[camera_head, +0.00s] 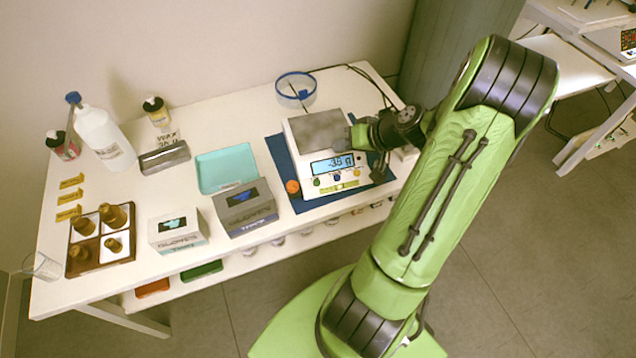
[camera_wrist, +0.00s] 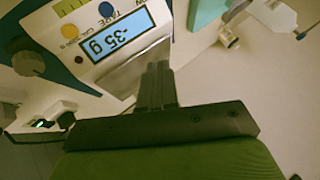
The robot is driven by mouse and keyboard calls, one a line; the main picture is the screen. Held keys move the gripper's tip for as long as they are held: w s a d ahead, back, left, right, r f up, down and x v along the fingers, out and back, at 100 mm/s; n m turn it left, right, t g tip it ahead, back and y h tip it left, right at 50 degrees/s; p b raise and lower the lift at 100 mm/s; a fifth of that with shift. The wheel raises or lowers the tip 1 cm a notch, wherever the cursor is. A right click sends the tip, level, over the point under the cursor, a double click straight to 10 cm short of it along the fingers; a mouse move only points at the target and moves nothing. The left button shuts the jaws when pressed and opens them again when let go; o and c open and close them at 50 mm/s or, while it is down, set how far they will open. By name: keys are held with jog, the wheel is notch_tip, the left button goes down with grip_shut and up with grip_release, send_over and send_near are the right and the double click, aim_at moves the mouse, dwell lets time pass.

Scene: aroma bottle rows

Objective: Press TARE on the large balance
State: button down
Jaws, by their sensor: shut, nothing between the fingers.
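The large balance (camera_head: 318,150) is a white unit with a grey metal pan on a dark blue mat (camera_head: 280,160). Its display (camera_head: 333,165) is lit and reads about -35 g, which also shows upside down in the wrist view (camera_wrist: 108,40). Below the display sits a row of buttons. The blue button (camera_wrist: 106,9) has a label beside it that seems to read TARE; it also shows in the head view (camera_head: 337,178). My gripper (camera_wrist: 158,72) is shut and empty. In the head view it is at the right edge of the balance, by the pan, apart from the buttons.
A teal tray (camera_head: 225,170), two labelled boxes (camera_head: 178,231) (camera_head: 245,207) and a compartment tray of brown bottles (camera_head: 75,268) stand left of the balance. A round blue-rimmed dish (camera_head: 296,88) is behind it. Bottles stand at the back left.

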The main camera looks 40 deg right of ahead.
aim_at(337, 177)
jog(key=shift+d+f, duration=0.1)
notch_tip(337, 177, down, 9)
jog(key=b, duration=0.7)
dwell(1.9)
jog(key=shift+f+b, duration=0.3)
jog(key=shift+b, duration=0.1)
jog(key=shift+f+b, duration=0.35)
dwell(0.4)
jog(key=shift+r, duration=0.1)
jog(key=shift+r+p, duration=0.6)
jog(key=shift+r, duration=0.1)
jog(key=shift+r, duration=0.1)
